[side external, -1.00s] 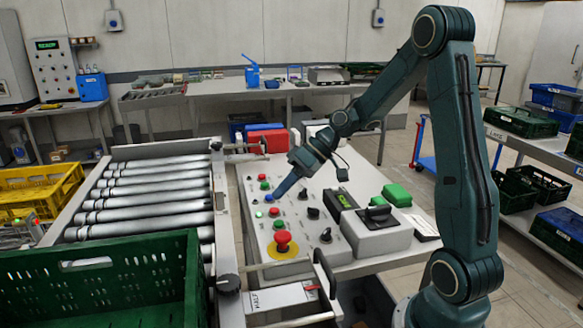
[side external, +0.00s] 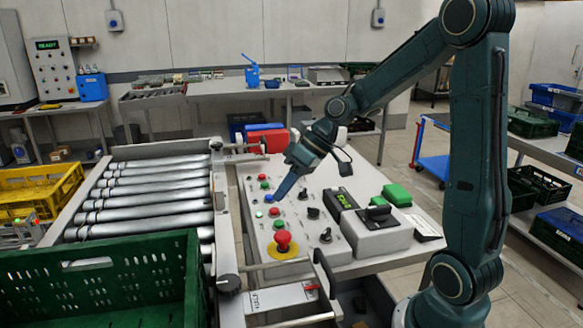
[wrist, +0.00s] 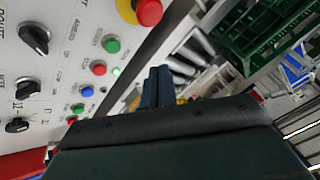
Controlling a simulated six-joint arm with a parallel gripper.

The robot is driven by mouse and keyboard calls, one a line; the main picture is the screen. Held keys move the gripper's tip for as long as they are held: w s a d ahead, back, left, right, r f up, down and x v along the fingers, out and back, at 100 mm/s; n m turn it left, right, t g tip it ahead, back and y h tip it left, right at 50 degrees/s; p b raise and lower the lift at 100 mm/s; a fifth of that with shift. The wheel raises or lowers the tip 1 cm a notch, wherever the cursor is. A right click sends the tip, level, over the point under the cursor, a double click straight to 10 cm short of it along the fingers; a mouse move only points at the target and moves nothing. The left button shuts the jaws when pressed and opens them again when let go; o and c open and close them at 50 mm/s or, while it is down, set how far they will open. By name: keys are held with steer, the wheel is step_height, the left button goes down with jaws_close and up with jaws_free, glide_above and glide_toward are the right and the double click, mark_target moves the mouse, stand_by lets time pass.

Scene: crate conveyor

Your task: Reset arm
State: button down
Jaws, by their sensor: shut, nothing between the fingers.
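My gripper (side external: 276,200) is shut and empty, with its blue fingers pressed together. It points down and to the left over the sloped control panel (side external: 290,232). In the side view its tip appears close beside the blue button (side external: 268,198); whether it touches is unclear. In the wrist view the shut fingers (wrist: 158,78) show at the middle, apart from the blue button (wrist: 87,91). The arm is bent, with its elbow high at the right.
The panel carries a red mushroom button (side external: 282,238), black knobs (wrist: 33,38) and several coloured buttons. The roller conveyor (side external: 150,190) and a green crate (side external: 100,285) lie left. A grey box with a black handle (side external: 378,212) stands on the panel table.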

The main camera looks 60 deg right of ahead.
steer(key=s+a+r+h, duration=0.2)
steer(key=s+r, duration=0.1)
steer(key=s, duration=0.6)
steer(key=s+a+r+m+h, duration=0.1)
steer(key=s+a+r+h, duration=0.2)
steer(key=s, duration=0.6)
steer(key=shift+s+r+m+t, duration=0.3)
steer(key=shift+s+r, duration=0.05)
steer(key=shift+s, duration=0.05)
stand_by(0.3)
